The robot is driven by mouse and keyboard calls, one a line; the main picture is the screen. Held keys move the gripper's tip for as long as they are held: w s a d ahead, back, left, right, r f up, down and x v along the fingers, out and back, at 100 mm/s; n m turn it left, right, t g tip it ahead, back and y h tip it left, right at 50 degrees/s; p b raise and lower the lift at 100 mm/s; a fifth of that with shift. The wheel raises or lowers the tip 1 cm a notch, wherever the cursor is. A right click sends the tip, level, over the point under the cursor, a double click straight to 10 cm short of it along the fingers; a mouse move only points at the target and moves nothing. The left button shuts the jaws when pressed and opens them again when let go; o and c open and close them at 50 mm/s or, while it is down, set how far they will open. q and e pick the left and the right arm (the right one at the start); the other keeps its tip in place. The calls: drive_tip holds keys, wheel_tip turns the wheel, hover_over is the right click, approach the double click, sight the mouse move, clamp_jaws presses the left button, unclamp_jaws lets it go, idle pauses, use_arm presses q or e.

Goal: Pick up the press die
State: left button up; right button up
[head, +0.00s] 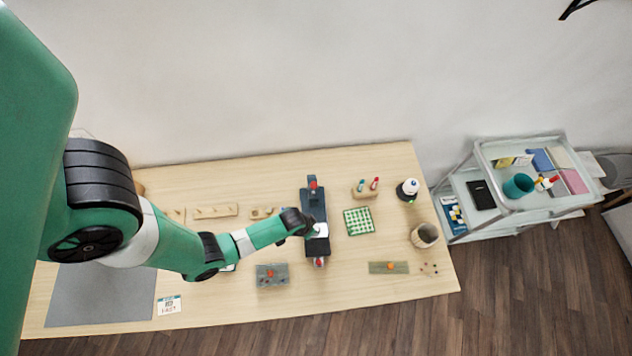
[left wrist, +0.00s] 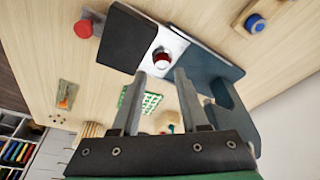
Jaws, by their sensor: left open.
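A dark press-like tool (head: 315,202) stands upright in the middle of the table, partly covered by my left gripper. In the left wrist view its dark body (left wrist: 133,42) carries a pale plate (left wrist: 178,42). A small red and silver round piece (left wrist: 162,60), perhaps the press die, sits at that plate. My left gripper (head: 311,230) is at the press. In the left wrist view the open fingers (left wrist: 158,74) point at the round piece, which shows between their tips. Whether they touch it I cannot tell.
A green checked cloth (head: 359,221) lies right of the press. A grey block with a red top (head: 272,275) lies at the front left of it. A trolley (head: 478,230) is beyond the table.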

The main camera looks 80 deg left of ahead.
use_arm(q)
drive_tip(key=b+x, duration=0.1)
drive_tip(key=x, duration=0.1)
drive_tip(key=b+x, duration=0.2)
drive_tip(key=x, duration=0.1)
drive_tip(key=shift+w+a+f+b, duration=0.25)
drive_tip(key=shift+w+a+b, duration=0.1)
drive_tip(key=shift+w+b, duration=0.05)
clamp_jaws()
drive_tip(key=shift+r, duration=0.1)
